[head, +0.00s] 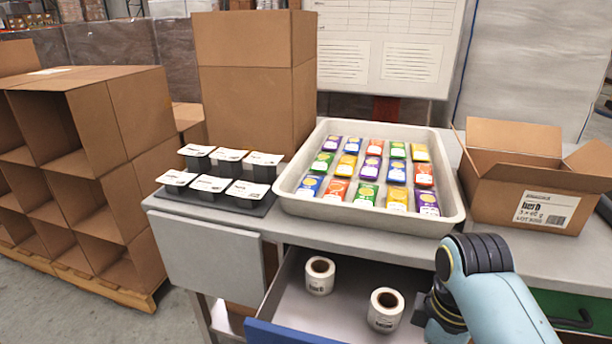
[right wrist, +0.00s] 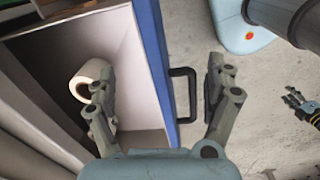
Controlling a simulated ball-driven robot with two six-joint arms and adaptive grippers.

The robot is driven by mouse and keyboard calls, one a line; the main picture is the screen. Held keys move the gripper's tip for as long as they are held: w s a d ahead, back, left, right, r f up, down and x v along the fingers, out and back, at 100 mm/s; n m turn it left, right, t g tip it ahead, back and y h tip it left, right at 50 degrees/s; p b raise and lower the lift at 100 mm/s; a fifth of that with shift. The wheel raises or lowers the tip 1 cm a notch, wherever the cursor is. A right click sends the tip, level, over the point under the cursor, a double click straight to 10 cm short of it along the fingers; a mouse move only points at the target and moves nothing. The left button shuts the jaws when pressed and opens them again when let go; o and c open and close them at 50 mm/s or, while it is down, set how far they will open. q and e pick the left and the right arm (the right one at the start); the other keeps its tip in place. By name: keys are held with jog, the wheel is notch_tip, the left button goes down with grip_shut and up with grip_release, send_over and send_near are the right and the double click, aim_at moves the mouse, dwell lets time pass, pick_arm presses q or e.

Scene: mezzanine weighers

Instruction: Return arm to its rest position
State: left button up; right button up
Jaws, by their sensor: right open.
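My right arm (head: 495,290) reaches down at the lower right of the head view, in front of the pulled-out drawer; its fingers are hidden there. In the right wrist view my right gripper (right wrist: 160,100) is open and empty. Its fingers appear on either side of the drawer's blue front (right wrist: 152,50) and dark handle (right wrist: 185,95); I cannot tell the depth gap. The blue front also shows in the head view (head: 285,334). What looks like my left gripper (right wrist: 303,106) is small at the right edge of the wrist view, its jaw state unclear. It is outside the head view.
The open drawer (head: 278,298) holds two white label rolls (head: 320,275) (head: 385,310). Above it, the counter bears a tray (head: 450,215) of colourful packets, a dark rack (head: 235,208) of labelled tubs and an open carton (head: 515,205). A cardboard shelf (head: 125,110) stands at left.

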jog(key=s+d+r+m+t, duration=0.2)
jog(key=s+d+r+m, duration=0.2)
jog(key=s+r+m, duration=0.3)
jog(key=s+d+r+m+t, duration=0.1)
jog(key=s+d+r+m, duration=0.35)
jog(key=s, duration=0.45)
notch_tip(320, 180, down, 32)
jog(key=s+d+m+g+b, duration=0.1)
jog(key=s+d+b, duration=0.15)
jog(key=b, duration=0.35)
pick_arm(q)
notch_tip(320, 180, down, 10)
jog(key=b, duration=0.3)
jog(key=shift+s+r, duration=0.2)
jog(key=shift+s, duration=0.2)
pick_arm(e)
jog(key=s+f+g, duration=0.1)
jog(key=s+f, duration=1.7)
jog(key=f, duration=0.1)
jog(key=shift+s+f+h, duration=0.2)
jog(key=shift+f+h, duration=0.1)
pick_arm(q)
jog(key=shift+b, duration=0.3)
pick_arm(e)
jog(key=shift+d+g, duration=0.1)
jog(key=shift+g, duration=0.2)
